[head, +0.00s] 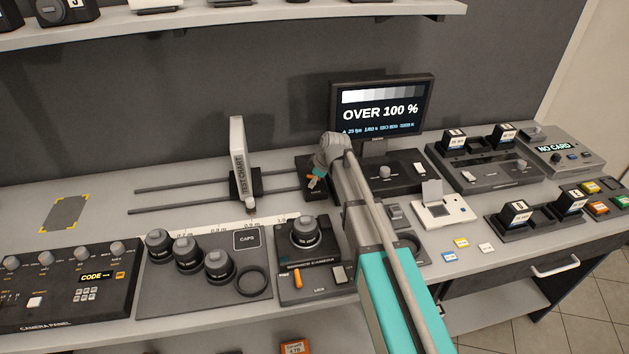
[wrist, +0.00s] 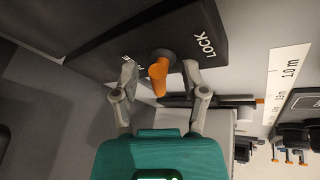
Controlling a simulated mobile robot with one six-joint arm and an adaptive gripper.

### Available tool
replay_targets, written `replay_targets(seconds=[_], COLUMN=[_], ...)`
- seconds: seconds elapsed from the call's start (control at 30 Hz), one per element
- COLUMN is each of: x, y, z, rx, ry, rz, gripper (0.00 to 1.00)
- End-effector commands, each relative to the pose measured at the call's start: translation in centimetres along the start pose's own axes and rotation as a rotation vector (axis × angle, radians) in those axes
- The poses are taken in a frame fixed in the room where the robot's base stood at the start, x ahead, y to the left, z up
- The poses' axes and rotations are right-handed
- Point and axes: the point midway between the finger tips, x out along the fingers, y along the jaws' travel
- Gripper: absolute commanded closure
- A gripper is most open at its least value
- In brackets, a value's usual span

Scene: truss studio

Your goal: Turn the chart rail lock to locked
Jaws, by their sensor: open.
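The chart rail lock is an orange lever (wrist: 158,78) on a dark block (wrist: 135,42) marked LOCK in the wrist view. Another label on the block is partly covered by the left finger. The lever points toward my gripper's body, and which label it is set to is not clear. My gripper (wrist: 160,76) is open with a finger on each side of the lever, and gaps show on both sides. In the head view the block (head: 316,196) is at the right end of the rails, and my gripper (head: 315,180) is over it.
The test chart (head: 238,160) stands on the rails (head: 160,210), left of the lock. The monitor (head: 382,108) reads OVER 100 % behind my arm. The camera (head: 305,240) with its orange lever stands in front of the lock.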

Motion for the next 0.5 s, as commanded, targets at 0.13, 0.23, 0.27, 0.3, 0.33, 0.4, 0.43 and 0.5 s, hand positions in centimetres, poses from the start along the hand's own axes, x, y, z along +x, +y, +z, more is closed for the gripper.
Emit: replay_targets(seconds=[0.13,0.23,0.27,0.3,0.33,0.4,0.43,0.5], x=[0.00,0.00,0.00,-0.01,0.00,0.00,0.00,0.00], y=[0.00,-0.01,-0.01,-0.01,-0.02,-0.02,-0.02,-0.02], z=[-0.03,-0.03,-0.04,-0.03,-0.04,-0.04,-0.04,-0.04], rx=[0.000,0.000,0.000,0.000,0.000,0.000,0.000,-0.001], ry=[0.000,0.000,0.000,0.000,0.000,0.000,0.000,0.000], rz=[0.000,0.000,0.000,0.000,0.000,0.000,0.000,0.000], gripper=[0.43,0.43,0.49,0.56,0.62,0.75,0.80,0.93])
